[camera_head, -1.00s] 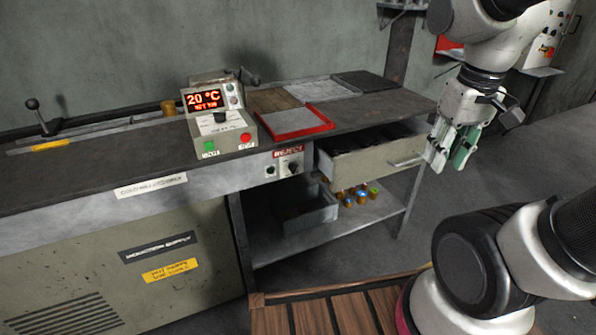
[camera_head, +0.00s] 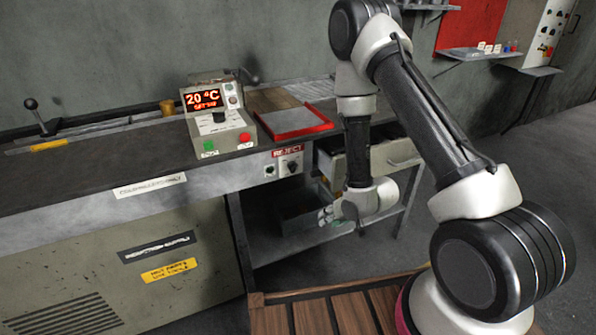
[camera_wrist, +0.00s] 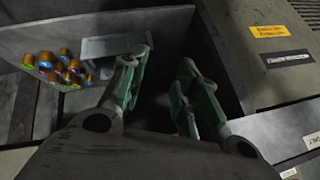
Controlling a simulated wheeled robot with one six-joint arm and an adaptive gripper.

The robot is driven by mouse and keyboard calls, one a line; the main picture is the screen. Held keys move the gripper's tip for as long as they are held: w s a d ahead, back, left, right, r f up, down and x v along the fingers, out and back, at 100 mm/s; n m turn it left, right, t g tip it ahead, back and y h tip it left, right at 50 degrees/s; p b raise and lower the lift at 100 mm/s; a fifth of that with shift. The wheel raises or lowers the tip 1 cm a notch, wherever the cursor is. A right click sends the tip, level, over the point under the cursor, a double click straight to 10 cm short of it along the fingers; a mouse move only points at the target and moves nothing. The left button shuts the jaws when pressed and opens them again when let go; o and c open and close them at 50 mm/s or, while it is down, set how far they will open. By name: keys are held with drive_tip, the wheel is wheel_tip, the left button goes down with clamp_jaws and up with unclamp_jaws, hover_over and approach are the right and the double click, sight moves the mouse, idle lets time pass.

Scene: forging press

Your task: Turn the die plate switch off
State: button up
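A control box (camera_head: 215,118) stands on the bench, with a lit red display reading 20 °C, a dark knob (camera_head: 219,116), a green button (camera_head: 209,146) and a red button (camera_head: 245,137). Its small labels are too blurred to read, so I cannot tell which control is the die plate switch. My gripper (camera_head: 328,215) is low in front of the bench's lower shelf, right of and below the box. In the wrist view my gripper (camera_wrist: 160,78) has its green fingers apart, with nothing between them.
An open drawer (camera_head: 400,155) juts out behind my arm. A grey bin (camera_head: 297,212) stands on the lower shelf near my gripper. Several small coloured cylinders (camera_wrist: 62,68) lie on the shelf. A red tray (camera_head: 292,131) lies right of the box. A lever (camera_head: 38,115) stands at the left.

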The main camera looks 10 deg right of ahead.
drive_tip(key=w+a+r+t+y, duration=0.2)
drive_tip(key=w+r, duration=0.1)
drive_tip(key=w, duration=0.1)
drive_tip(key=m+t+y, duration=0.2)
drive_tip(key=m+t, duration=0.1)
drive_tip(key=t, duration=0.2)
approach(296, 169)
drive_tip(key=w, duration=0.1)
drive_tip(key=shift+g, duration=0.3)
drive_tip(key=x, duration=0.6)
drive_tip(key=shift+w+a, duration=0.15)
drive_tip(key=shift+a, duration=0.3)
drive_tip(key=shift+w+a+f, duration=0.2)
drive_tip(key=shift+w+a, duration=0.1)
drive_tip(key=shift+w, duration=0.25)
drive_tip(key=shift+r, duration=0.1)
clamp_jaws()
